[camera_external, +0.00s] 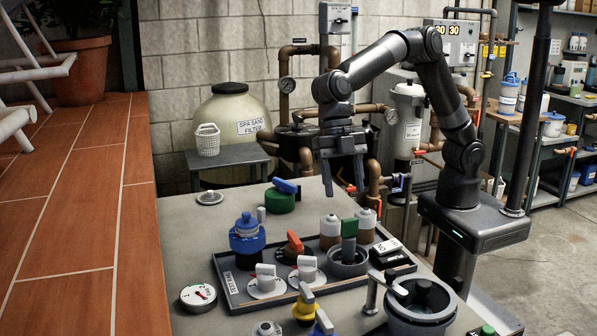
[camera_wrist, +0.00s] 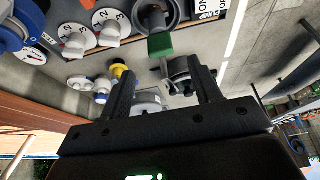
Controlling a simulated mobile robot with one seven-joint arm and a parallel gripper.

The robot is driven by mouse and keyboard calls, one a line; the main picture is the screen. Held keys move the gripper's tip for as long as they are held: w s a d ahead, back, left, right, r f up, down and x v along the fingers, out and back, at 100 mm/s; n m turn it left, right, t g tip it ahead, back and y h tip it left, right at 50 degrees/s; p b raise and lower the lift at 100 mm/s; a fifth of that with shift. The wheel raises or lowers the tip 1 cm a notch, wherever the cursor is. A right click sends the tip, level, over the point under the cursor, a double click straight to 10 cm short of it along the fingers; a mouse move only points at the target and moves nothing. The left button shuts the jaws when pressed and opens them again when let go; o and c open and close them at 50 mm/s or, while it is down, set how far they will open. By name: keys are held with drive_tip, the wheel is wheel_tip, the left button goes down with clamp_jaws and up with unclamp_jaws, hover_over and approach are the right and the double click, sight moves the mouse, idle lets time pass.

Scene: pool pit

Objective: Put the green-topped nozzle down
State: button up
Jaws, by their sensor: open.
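The green-topped nozzle (camera_external: 349,229) stands upright in a round grey holder (camera_external: 347,267) at the right part of the dark tray (camera_external: 235,290). Its green top also shows in the wrist view (camera_wrist: 160,45), near the upper middle, with the grey holder beside it. My gripper (camera_external: 344,190) is open and empty. It hangs above the bench, higher than the nozzle and apart from it. In the wrist view, my two fingers (camera_wrist: 163,78) are spread wide with nothing held between them.
The tray also holds a blue-topped fitting (camera_external: 247,236), a red-handled valve (camera_external: 294,242), white dials (camera_external: 267,281) and brown-bodied bottles (camera_external: 330,230). A grey pot (camera_external: 420,305) stands at front right. A green valve (camera_external: 281,198) lies behind the tray. The left bench strip is mostly clear.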

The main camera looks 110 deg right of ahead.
drive_tip(key=s+d+r+m+t+h, duration=0.2)
drive_tip(key=s+d+r+m, duration=0.25)
drive_tip(key=s+d, duration=0.35)
drive_tip(key=s+d+r+m+t+h, duration=0.1)
drive_tip(key=s+d+r+m, duration=0.2)
drive_tip(key=s+d+m, duration=0.35)
drive_tip(key=s+d+f+m+t, duration=0.1)
drive_tip(key=s+d, duration=0.4)
drive_tip(key=s, duration=0.5)
drive_tip(key=s+d+f+m+t+h, duration=0.1)
drive_tip(key=s+d+f+m, duration=0.2)
drive_tip(key=s+d+m, duration=0.3)
drive_tip(key=s, duration=0.3)
drive_tip(key=shift+s+d+f+t+h, duration=0.15)
drive_tip(key=shift+s+f+t+h, duration=0.05)
drive_tip(key=shift+s+t+h, duration=0.15)
